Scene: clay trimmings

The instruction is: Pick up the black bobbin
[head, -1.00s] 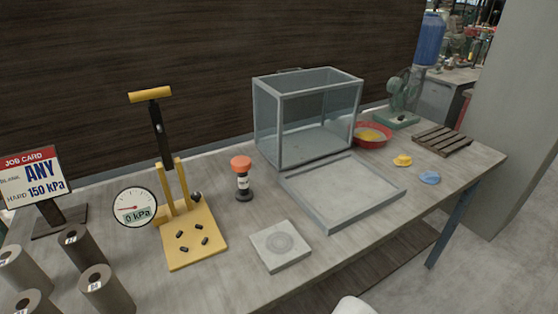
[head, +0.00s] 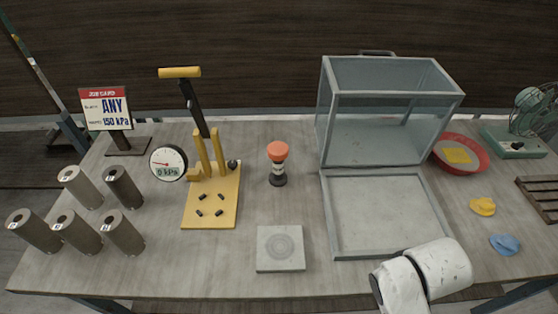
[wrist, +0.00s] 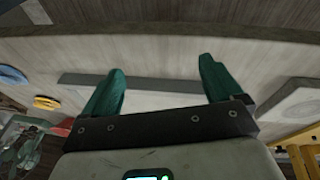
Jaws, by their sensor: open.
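I cannot single out a black bobbin for sure. A spool-shaped piece (head: 278,163) with an orange top, white band and black base stands upright mid-table in the head view. Several grey-brown cylinders with holes stand at the left; the darkest cylinder (head: 122,187) is at the back right of that group. My gripper (wrist: 162,66) shows in the wrist view with its green fingers wide apart and nothing between them. In the head view my white arm is at the lower right, well away from the cylinders and the spool-shaped piece.
A yellow pump (head: 190,213) with a 0 kPa gauge (head: 168,163) stands between them. A grey tile (head: 280,249), glass box (head: 390,115), grey tray (head: 330,215), red bowl (head: 470,167) and green fan (head: 515,143) occupy the table. Yellow (head: 482,206) and blue lumps (head: 505,244) lie right.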

